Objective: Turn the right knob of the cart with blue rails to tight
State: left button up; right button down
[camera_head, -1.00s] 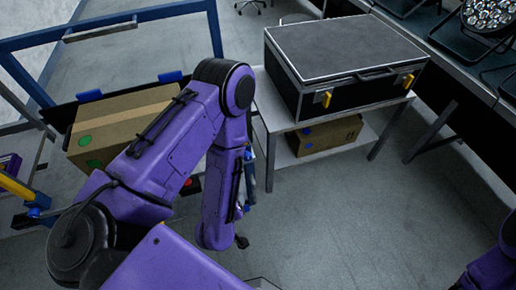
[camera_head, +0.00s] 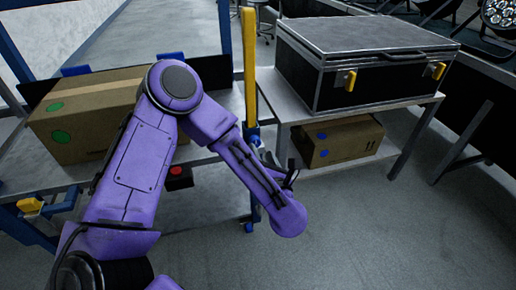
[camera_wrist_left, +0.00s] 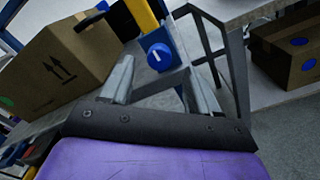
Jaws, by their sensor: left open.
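The cart with blue rails (camera_head: 222,40) stands at the left, with a yellow post (camera_head: 249,65) at its right corner. The right knob (camera_head: 254,140) is blue and sits low on that post. In the left wrist view the knob (camera_wrist_left: 158,54) faces me with a pale mark on it. My left gripper (camera_head: 272,162) is just in front of the post, partly hidden by its own wrist in the head view. In the wrist view its fingers (camera_wrist_left: 159,68) are open and empty, one to each side of the knob and apart from it. My right gripper is out of view.
A cardboard box (camera_head: 85,110) lies on the cart, and a black box with a red button (camera_head: 178,172) sits below it. A table (camera_head: 415,105) to the right bears a black case (camera_head: 370,80); another carton (camera_head: 340,140) is on its lower shelf. The front floor is clear.

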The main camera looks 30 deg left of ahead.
aim_at(257, 143)
pick_arm(q)
jog(key=x, duration=0.4)
jog(key=c, duration=1)
jog(key=shift+c, duration=0.2)
